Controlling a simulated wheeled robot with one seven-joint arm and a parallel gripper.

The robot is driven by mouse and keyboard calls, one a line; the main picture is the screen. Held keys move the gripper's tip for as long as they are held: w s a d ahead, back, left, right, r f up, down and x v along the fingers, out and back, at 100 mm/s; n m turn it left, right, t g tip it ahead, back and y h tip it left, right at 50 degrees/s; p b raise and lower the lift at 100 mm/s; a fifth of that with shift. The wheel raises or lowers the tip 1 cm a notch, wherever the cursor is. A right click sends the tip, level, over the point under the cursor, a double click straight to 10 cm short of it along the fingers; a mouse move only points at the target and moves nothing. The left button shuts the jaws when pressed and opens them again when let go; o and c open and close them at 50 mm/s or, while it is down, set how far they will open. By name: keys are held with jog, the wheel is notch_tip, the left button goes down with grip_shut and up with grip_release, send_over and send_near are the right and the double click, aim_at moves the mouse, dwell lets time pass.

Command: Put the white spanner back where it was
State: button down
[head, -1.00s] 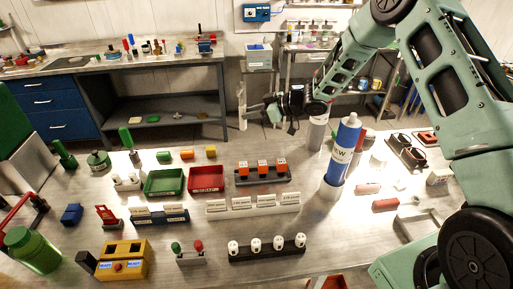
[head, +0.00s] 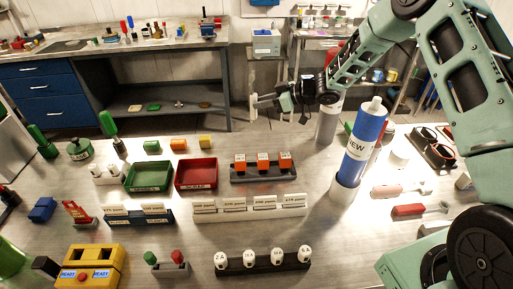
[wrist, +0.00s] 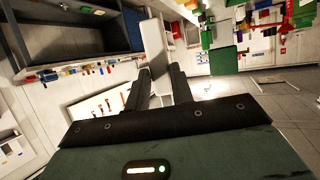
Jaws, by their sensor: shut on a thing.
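My gripper (head: 268,102) is held up in the air behind the far edge of the near table, in the upper middle of the head view. It is shut on a long pale thing, which I take to be the white spanner (head: 253,106). In the wrist view, the white spanner (wrist: 155,45) stands out past the dark fingers of my gripper (wrist: 161,82). Its held end is partly hidden between them. It touches no surface that I can see. I cannot tell from these views which place on the table was its own.
A tall blue-and-white bottle (head: 364,140) labelled NEW stands below my arm. Red (head: 195,174) and green trays (head: 148,177), a holder with orange blocks (head: 263,172) and a red-handled tool (head: 418,210) lie on the table. Bare tabletop shows at front right.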

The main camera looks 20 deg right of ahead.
notch_tip(320, 180, down, 11)
jog(key=shift+w+r+p, duration=0.1)
jog(key=shift+p, duration=1.1)
jog(key=shift+f, duration=0.2)
jog(key=c, duration=1.2)
grip_release()
jog(key=shift+r, duration=0.15)
